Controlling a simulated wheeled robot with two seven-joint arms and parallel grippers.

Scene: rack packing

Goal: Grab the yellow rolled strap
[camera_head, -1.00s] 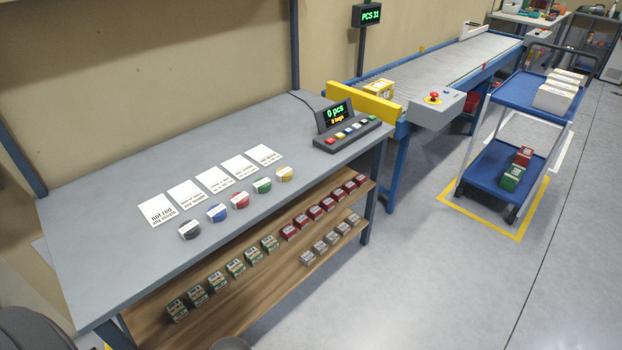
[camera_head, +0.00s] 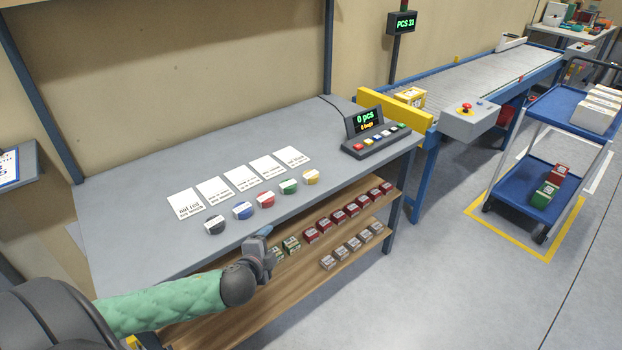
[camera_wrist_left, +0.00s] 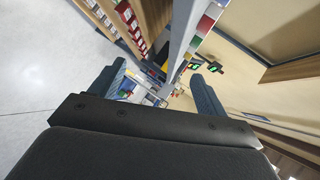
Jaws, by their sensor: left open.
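The yellow rolled strap (camera_head: 311,177) sits on the grey table (camera_head: 130,215), at the right end of a row of rolled straps. To its left are the green (camera_head: 288,187), red (camera_head: 266,200), blue (camera_head: 243,210) and black (camera_head: 215,225) straps. My left gripper (camera_head: 262,238) is at the table's front edge, to the left of and nearer than the yellow strap, apart from it. In the left wrist view the left gripper's fingers (camera_wrist_left: 160,85) are spread with nothing between them. My right gripper is not in view.
White printed cards (camera_head: 243,178) lie behind the straps. A console (camera_head: 376,135) stands at the table's right end. A wooden shelf (camera_head: 290,270) below holds rows of small boxes. A conveyor (camera_head: 480,75) and blue cart (camera_head: 560,105) stand to the right.

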